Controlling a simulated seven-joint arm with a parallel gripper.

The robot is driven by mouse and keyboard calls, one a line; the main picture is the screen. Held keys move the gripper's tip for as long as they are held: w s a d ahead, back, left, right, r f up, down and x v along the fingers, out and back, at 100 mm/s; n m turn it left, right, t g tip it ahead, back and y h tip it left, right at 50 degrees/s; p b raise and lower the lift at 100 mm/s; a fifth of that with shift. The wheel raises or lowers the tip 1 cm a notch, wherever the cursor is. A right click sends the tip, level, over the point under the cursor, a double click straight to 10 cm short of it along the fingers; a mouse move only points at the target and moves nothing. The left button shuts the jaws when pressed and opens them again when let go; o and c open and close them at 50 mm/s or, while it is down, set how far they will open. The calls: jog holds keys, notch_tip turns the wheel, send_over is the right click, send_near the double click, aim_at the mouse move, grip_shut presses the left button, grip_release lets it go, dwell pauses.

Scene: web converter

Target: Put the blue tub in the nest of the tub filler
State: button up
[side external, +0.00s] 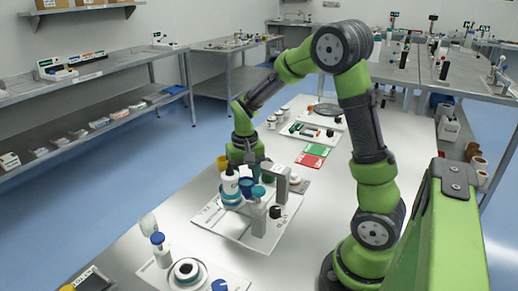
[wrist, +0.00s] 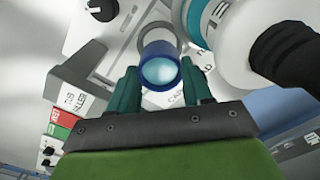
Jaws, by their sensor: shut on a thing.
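The blue tub (wrist: 160,68) is a small round cup with a pale, glossy inside. It sits between the two teal fingertips of my gripper (wrist: 161,88), which is shut on it. The tub filler (wrist: 75,92) is a grey-white unit with a label and a black knob (wrist: 102,8). A grey ring (wrist: 157,32) on it shows just past the tub, partly hidden by it; I cannot tell whether the tub touches it. In the side view my gripper (side external: 255,172) is low over the filler's white base plate (side external: 212,217), among its posts.
A white bottle with a teal band and black cap (wrist: 285,50) stands close on the right in the wrist view. Red (side external: 309,161) and green (side external: 318,149) cards lie behind. Another white plate with a blue-topped bottle (side external: 160,250) is at the front left.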

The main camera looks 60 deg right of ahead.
aim_at(246, 191)
jog(key=shift+f, duration=2.3)
jog(key=shift+f, duration=0.15)
jog(key=o, duration=1)
